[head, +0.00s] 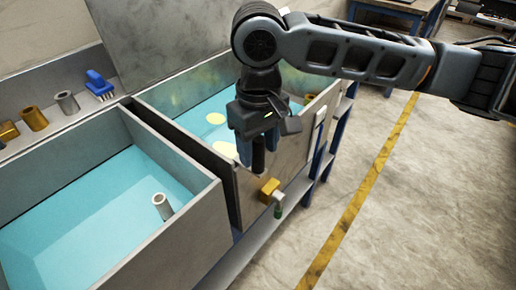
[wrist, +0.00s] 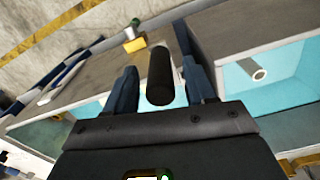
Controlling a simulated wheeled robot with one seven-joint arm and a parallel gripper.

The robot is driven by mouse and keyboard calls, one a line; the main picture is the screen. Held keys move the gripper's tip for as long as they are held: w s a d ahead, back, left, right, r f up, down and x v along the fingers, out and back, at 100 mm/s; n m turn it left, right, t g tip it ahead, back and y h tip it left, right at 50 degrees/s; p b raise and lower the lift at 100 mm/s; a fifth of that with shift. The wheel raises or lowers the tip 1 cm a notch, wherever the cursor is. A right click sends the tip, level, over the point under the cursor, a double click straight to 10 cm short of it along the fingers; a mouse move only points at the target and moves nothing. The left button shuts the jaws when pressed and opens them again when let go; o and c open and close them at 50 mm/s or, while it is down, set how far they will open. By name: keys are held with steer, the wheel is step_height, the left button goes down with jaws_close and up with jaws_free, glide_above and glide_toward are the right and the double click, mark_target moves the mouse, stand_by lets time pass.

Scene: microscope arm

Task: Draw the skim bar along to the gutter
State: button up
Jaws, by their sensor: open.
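My gripper (head: 256,146) is over the near side of the right tank (head: 150,92), pointing down. In the wrist view its blue fingers (wrist: 160,80) are apart, one on each side of a black upright grip (wrist: 160,76). The grip also shows below the gripper in the head view (head: 258,160). It looks like the skim bar's handle; the bar itself is mostly hidden. Pale yellow patches (head: 216,118) float on the blue liquid. A dark narrow channel (head: 185,142) runs between the two tanks; I cannot tell whether it is the gutter.
A brass block with a tap (head: 269,190) sticks out from the right tank's outer wall.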

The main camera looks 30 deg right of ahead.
steer(key=shift+f, duration=0.7)
jaws_close()
